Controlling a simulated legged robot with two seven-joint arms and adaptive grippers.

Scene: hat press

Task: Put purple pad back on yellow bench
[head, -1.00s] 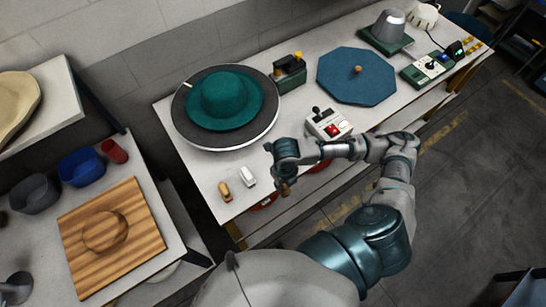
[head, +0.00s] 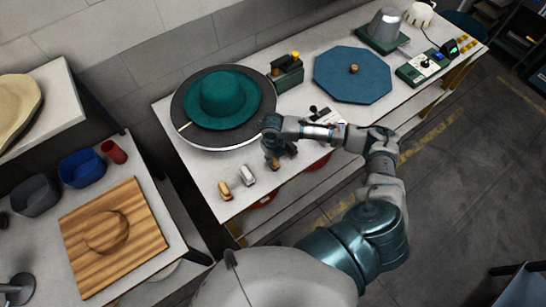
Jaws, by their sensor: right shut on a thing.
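No purple pad can be made out in the head view. The long bench (head: 215,200) has a pale top and yellowish legs. My right gripper (head: 272,160) is over its front part, near the turntable's lower right rim. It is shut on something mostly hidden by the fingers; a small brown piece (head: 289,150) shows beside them. The dark round turntable (head: 182,108) carries a teal hat (head: 218,95). My left gripper is not in view.
A white control box (head: 322,114) is partly behind my right arm. A tan block (head: 224,189) and white block (head: 247,176) lie near the front left. A blue octagonal board (head: 345,85) lies farther back. A wooden board (head: 110,250) lies on the left table.

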